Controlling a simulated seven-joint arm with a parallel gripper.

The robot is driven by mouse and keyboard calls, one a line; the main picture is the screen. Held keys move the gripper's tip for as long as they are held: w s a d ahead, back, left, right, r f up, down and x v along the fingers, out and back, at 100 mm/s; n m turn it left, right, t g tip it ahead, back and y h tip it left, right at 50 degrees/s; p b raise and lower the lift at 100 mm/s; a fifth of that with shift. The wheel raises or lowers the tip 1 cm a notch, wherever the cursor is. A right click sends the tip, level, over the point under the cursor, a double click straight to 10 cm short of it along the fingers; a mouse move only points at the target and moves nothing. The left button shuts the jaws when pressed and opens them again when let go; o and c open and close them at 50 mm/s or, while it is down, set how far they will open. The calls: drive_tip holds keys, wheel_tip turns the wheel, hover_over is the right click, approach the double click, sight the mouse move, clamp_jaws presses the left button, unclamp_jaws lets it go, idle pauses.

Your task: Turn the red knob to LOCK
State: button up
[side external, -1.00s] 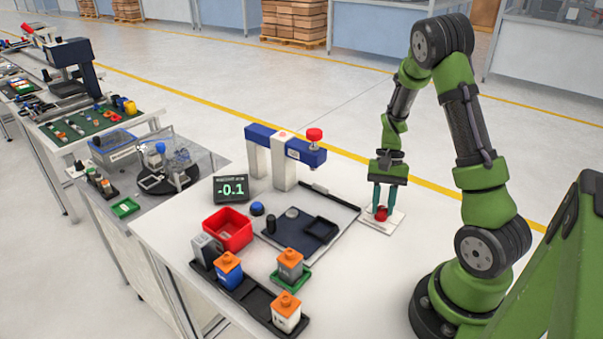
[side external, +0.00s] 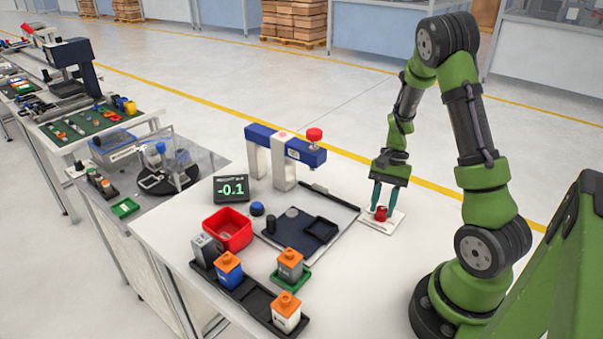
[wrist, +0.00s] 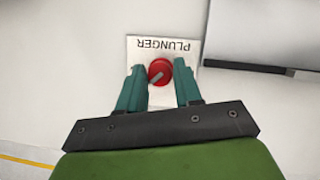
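The red knob (wrist: 160,71) sits on a white plate (wrist: 191,46) lettered PLUNGER, which is upside down in the wrist view. A grey pointer line on the knob runs toward the lower left there. No LOCK mark is readable. In the side view the knob (side external: 381,214) and its plate (side external: 392,226) are at the table's far right. My gripper (side external: 383,210) is just over the plate, with one teal finger on each side of the knob. The fingers (wrist: 160,68) look open, with at most a narrow gap to the knob; contact is hard to tell.
A dark tray (side external: 337,238) lies left of the plate, below a blue and white frame (side external: 285,150) carrying a red button (side external: 314,135). A red bin (side external: 228,230) and several orange-topped blocks stand farther left.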

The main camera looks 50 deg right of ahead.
drive_tip(key=o, duration=0.3)
drive_tip(key=v, duration=1.7)
drive_tip(key=shift+d+f, duration=0.1)
drive_tip(key=shift+f, duration=0.05)
drive_tip(key=s+a+r+n+t, duration=0.1)
drive_tip(key=a+r+n+t, duration=0.1)
drive_tip(key=a, duration=0.7)
drive_tip(key=a+r+n+t+h, duration=0.1)
drive_tip(key=a+r+n+t, duration=0.1)
drive_tip(key=a+n, duration=0.3)
drive_tip(key=s+a+r+n+t+h, duration=0.1)
drive_tip(key=a+r+n+t, duration=0.2)
drive_tip(key=a, duration=1)
drive_tip(key=shift+s+a+n+t, duration=0.25)
drive_tip(key=shift+s+n+t, duration=0.05)
drive_tip(key=shift+n+t, duration=0.35)
